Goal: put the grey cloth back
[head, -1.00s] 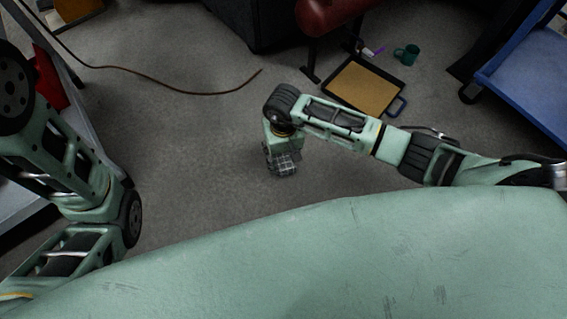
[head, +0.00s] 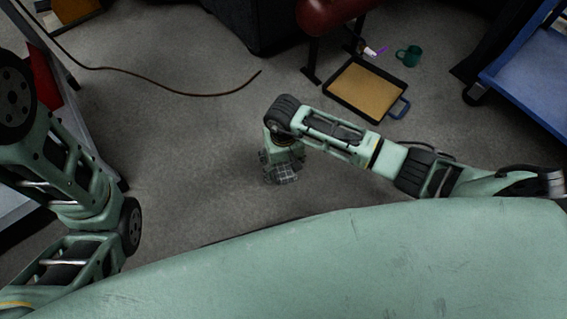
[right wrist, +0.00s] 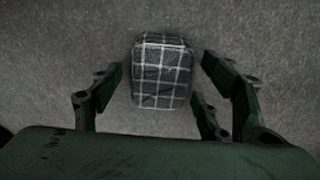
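The grey cloth is a folded dark grey bundle with a pale check pattern. It lies on the floor below my right gripper in the head view (head: 285,175) and shows in full in the right wrist view (right wrist: 163,72). My right gripper (head: 281,163) points down over it. In the right wrist view the fingers (right wrist: 160,78) are open, one side left and one side right of the cloth, with a gap on both sides. My left arm is at the left edge of the head view, but its gripper is not in view.
A tray with a tan surface (head: 364,88), a green mug (head: 409,56) and a purple-and-white item (head: 375,51) lie on the floor. A blue cart (head: 530,80) stands right, a red-seated stool (head: 330,14) at the back. A brown cable (head: 170,91) crosses the floor.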

